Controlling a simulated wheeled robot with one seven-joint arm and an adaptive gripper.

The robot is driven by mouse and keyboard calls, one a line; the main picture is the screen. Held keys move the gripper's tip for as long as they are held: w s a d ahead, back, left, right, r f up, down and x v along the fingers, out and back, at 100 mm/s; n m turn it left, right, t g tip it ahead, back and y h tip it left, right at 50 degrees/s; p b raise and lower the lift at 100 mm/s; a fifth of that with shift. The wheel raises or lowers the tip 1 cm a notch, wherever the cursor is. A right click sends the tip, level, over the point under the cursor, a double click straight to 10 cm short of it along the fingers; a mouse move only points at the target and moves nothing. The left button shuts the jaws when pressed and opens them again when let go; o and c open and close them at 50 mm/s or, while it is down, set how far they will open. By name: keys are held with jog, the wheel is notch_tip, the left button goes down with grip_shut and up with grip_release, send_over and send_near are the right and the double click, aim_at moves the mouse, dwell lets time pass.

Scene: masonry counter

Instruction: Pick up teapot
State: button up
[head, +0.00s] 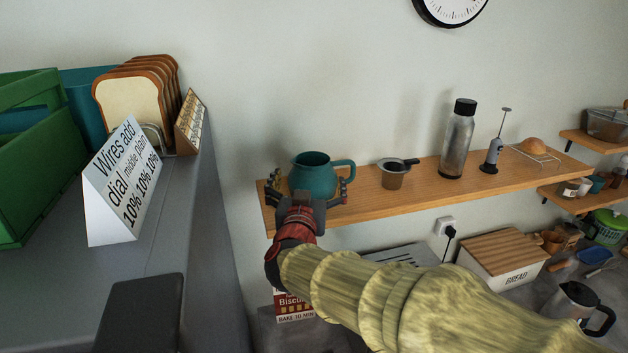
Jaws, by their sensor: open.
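A teal teapot (312,172) stands upright at the left end of a wooden wall shelf (372,203). It has an open top, a small spout on its left and a loop handle on its right. My gripper (308,190) is open, with one finger at the left of the teapot and the other at its right, below the handle. The fingers straddle the body. I cannot tell whether either finger touches it. The gripper's palm hides the lower front of the teapot.
On the shelf to the right stand a metal strainer cup (393,174), a steel bottle (457,140) and a grey frother (492,156). At left, a grey surface (150,262) holds a folded sign (124,186), a toast rack and a green crate (38,165). A bread box (502,259) sits below.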

aim_at(315, 157)
jog(key=shift+w+d+h, duration=0.15)
jog(key=shift+w+h, duration=0.15)
jog(key=shift+w, duration=0.15)
jog(key=w, duration=0.2)
jog(key=w+p, duration=0.1)
jog(key=w, duration=0.1)
jog(key=w+d, duration=0.1)
jog(key=w, duration=0.2)
jog(key=shift+r+p, duration=0.1)
jog(key=shift+p, duration=0.2)
jog(key=shift+s, duration=0.1)
jog(key=shift+c, duration=1.1)
jog(key=c, duration=1.4)
jog(key=shift+c, duration=0.2)
